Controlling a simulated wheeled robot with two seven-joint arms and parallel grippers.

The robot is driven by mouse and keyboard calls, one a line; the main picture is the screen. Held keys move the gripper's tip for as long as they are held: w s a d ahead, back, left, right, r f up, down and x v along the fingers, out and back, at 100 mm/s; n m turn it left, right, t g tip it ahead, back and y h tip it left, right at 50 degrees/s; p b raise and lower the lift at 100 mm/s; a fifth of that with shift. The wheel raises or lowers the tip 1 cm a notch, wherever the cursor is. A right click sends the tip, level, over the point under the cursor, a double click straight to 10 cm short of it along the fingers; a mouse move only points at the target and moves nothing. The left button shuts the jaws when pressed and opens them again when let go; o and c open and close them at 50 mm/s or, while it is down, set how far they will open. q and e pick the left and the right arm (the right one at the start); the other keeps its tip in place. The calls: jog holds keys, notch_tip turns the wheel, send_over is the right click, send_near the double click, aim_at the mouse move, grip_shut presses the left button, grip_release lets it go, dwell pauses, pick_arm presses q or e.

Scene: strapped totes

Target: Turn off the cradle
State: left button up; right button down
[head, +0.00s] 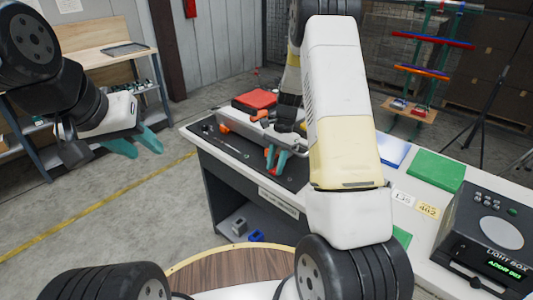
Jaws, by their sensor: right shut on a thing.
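A long grey device with orange end pieces, which appears to be the cradle (243,129), lies on the black mat at the far end of the workbench. My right gripper (276,160) has its teal fingertips low at the near right end of this device. It is shut on a small red part (268,151) that is mostly hidden between the fingers. My arm hides part of the bench behind it. My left gripper (136,146) is open and empty, in the air left of the bench.
A red case (255,99) lies behind the cradle. A wooden-topped shelf (100,45) stands at the back left. The floor between is clear.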

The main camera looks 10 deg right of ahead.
jog(key=c, duration=1.1)
grip_release()
jog(key=shift+r, duration=0.1)
jog(key=v, duration=0.7)
jog(key=shift+w+d+r, duration=0.1)
jog(key=shift+r, duration=0.15)
